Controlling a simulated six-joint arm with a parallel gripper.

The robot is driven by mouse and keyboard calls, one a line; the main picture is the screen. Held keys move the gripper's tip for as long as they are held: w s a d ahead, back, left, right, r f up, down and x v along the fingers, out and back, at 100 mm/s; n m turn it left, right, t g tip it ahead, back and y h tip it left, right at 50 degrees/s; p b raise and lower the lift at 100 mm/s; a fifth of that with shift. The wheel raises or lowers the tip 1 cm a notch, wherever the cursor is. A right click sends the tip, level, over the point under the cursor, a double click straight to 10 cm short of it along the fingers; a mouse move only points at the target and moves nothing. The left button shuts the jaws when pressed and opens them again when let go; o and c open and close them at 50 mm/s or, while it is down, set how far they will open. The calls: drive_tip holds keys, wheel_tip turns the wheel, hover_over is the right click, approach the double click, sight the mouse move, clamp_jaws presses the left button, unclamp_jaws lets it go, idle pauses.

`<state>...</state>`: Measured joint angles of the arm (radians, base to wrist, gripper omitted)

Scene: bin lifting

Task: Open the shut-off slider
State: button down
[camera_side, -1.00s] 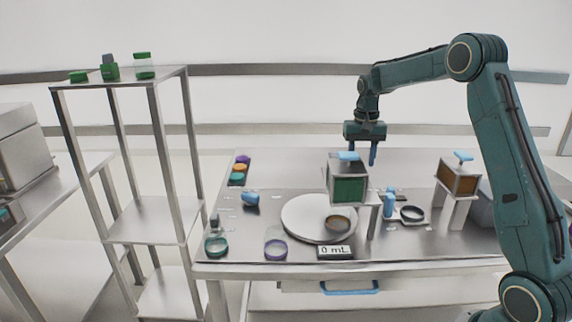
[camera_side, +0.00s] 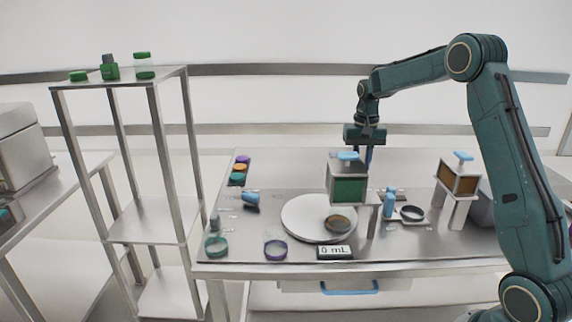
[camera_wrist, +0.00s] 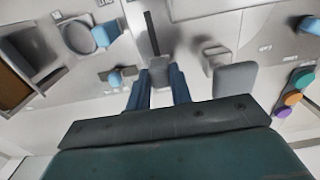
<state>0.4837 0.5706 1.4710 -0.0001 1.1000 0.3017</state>
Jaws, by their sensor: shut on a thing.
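In the side view my gripper (camera_side: 367,158) points down just behind the box with green contents (camera_side: 348,189), which has a blue top handle and stands raised beside a white round plate. The box partly hides my fingertips. In the wrist view my blue fingers (camera_wrist: 160,88) are closed on a small grey tab (camera_wrist: 159,72), with a dark narrow strip (camera_wrist: 152,33) beyond it. The tab appears to be the slider's grip, but I cannot tell how far the slider is out. A display (camera_side: 335,252) in front reads 0 mL.
A second box with brown contents (camera_side: 459,178) stands on legs at the right. Coloured discs (camera_side: 239,168) sit at the back left.

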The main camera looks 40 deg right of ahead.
drive_tip(key=shift+s+a, duration=0.8)
drive_tip(key=shift+s, duration=0.05)
drive_tip(key=c, duration=1.2)
unclamp_jaws()
drive_tip(key=shift+c, duration=0.2)
drive_tip(key=shift+r, duration=0.2)
wheel_tip(320, 180, up, 14)
drive_tip(key=shift+f, duration=0.25)
drive_tip(key=shift+o, duration=0.8)
